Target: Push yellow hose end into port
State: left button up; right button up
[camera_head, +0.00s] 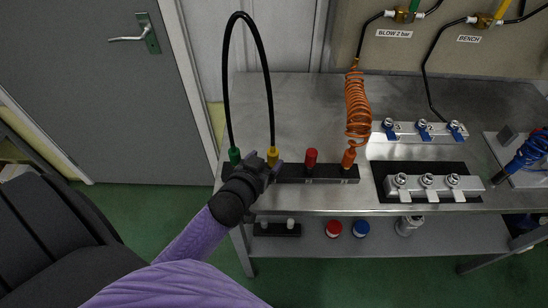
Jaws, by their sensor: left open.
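A black hose (248,17) arches up from a dark holder strip (330,172) at the bench's front left. Its yellow end (272,154) and green end (235,155) point down at the strip. My left gripper (264,165) is open, its fingers close to the yellow end; I cannot tell whether they touch it. A silver block (434,188) with three round fittings lies on a black mat to the right. Another silver block (405,131) with blue levers stands behind it. Which fitting is the port is unclear. My right gripper is not in view.
A red plug (311,157) and an orange coiled hose (357,105) stand on the strip. A blue coiled hose (533,150) is at the right edge. The steel bench top (300,110) is clear behind the strip. Red and blue caps lie on the shelf below.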

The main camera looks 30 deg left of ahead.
aim_at(276, 152)
pick_arm(q)
jog(key=x, duration=0.1)
jog(key=b+x, duration=0.1)
jog(key=x, duration=0.3)
jog(key=shift+d+b, duration=0.3)
jog(key=shift+d, duration=0.05)
jog(key=shift+w+f, duration=0.15)
jog(key=shift+w, duration=0.15)
grip_shut()
